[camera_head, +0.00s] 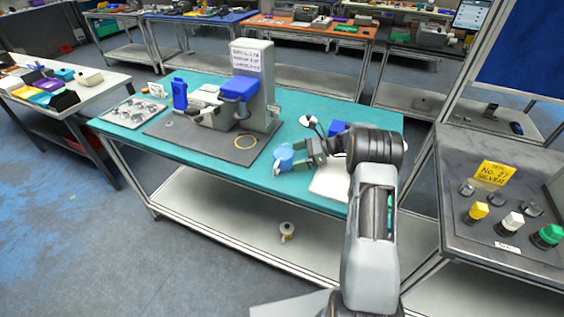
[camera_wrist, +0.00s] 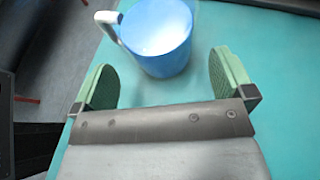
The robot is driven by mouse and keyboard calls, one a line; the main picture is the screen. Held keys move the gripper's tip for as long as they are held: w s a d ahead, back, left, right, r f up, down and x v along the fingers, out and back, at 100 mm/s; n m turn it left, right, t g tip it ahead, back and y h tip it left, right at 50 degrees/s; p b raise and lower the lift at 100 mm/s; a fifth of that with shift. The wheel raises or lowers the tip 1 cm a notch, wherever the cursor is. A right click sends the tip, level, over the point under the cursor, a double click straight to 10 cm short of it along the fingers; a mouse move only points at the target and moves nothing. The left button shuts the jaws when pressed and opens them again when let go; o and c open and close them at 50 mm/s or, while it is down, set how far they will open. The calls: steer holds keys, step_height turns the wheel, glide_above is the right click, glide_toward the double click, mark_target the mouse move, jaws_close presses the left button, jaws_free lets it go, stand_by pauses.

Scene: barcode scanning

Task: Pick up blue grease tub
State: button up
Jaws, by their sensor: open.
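The blue grease tub (camera_head: 284,158) is near the front edge of the teal bench. In the wrist view the tub (camera_wrist: 157,42) is a blue round vessel with a pale top and a white-and-blue handle-like part at its left. My gripper (camera_head: 298,155) is open, with its green-padded fingers at the tub's right side in the head view. In the wrist view the fingers are spread to either side of the tub's near edge, with gaps visible on both sides. The tub's far edge is cut off there.
A blue block (camera_head: 337,128) and a white flat item (camera_head: 328,182) are close to my arm. A grey bench (camera_head: 460,150) with coloured knobs stands at right.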

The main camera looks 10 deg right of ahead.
mark_target(281, 162)
steer(key=shift+p+x, duration=0.75)
steer(key=shift+x, duration=1.65)
steer(key=shift+r, duration=0.2)
steer(key=c, duration=1)
